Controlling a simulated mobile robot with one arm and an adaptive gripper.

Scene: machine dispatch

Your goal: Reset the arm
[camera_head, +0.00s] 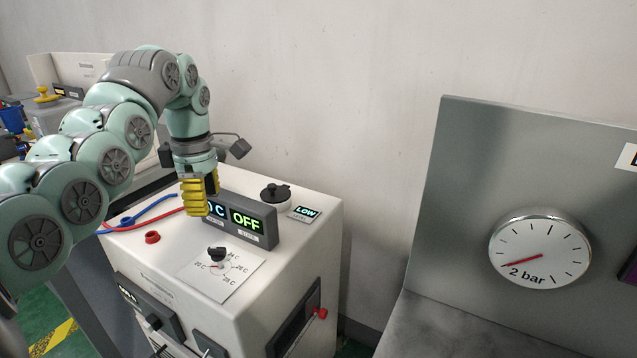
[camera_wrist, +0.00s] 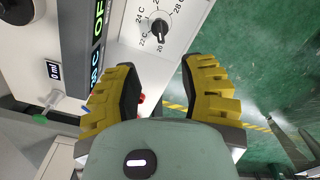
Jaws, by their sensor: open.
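My arm reaches in from the left in the head view, bent over a white machine (camera_head: 290,270). My gripper (camera_head: 203,208) with yellow fingers points down in front of the machine's display box (camera_head: 262,226), hiding part of it. In the wrist view my gripper (camera_wrist: 165,75) has its two fingers spread, with nothing between them. A black dial knob (camera_head: 216,254) on a white temperature plate lies below the gripper in the head view. It also shows just beyond the fingers in the wrist view (camera_wrist: 159,29). I cannot tell whether the fingers touch the display box.
The display reads OFF beside a partly hidden C reading. A black cap (camera_head: 275,193) and a LOW display (camera_head: 306,212) are behind. Blue and red hoses (camera_head: 150,212) lie left. A grey panel (camera_head: 450,190) with a 2 bar gauge (camera_head: 539,248) stands right. Bare wall rises behind.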

